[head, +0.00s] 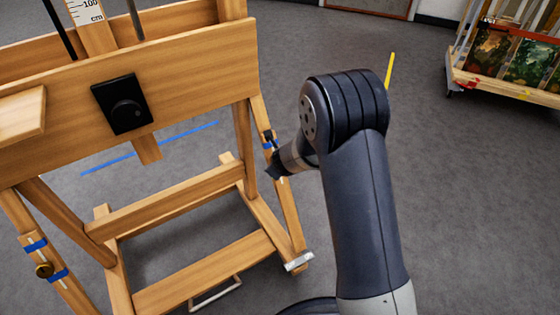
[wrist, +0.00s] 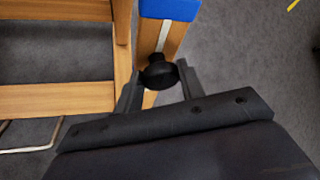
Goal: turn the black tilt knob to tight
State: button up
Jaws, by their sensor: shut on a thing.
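The black tilt knob (wrist: 160,73) sits on the easel's wooden side strut, just below a blue tape band (wrist: 170,9) in the wrist view. My gripper (wrist: 159,66) has one finger on each side of the knob and is shut on it. In the head view, my gripper (head: 273,158) is at the strut on the right side of the easel (head: 200,60). The knob's own outline is hard to make out there. I cannot read how tight the knob is.
A cart with paintings (head: 510,88) stands at the back right.

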jog(key=shift+f, duration=0.1)
jog(key=o, duration=1)
jog(key=p+v, duration=0.3)
jog(key=v, duration=0.8)
jog(key=shift+w, duration=0.1)
jog(key=b+x, duration=0.3)
jog(key=x, duration=0.8)
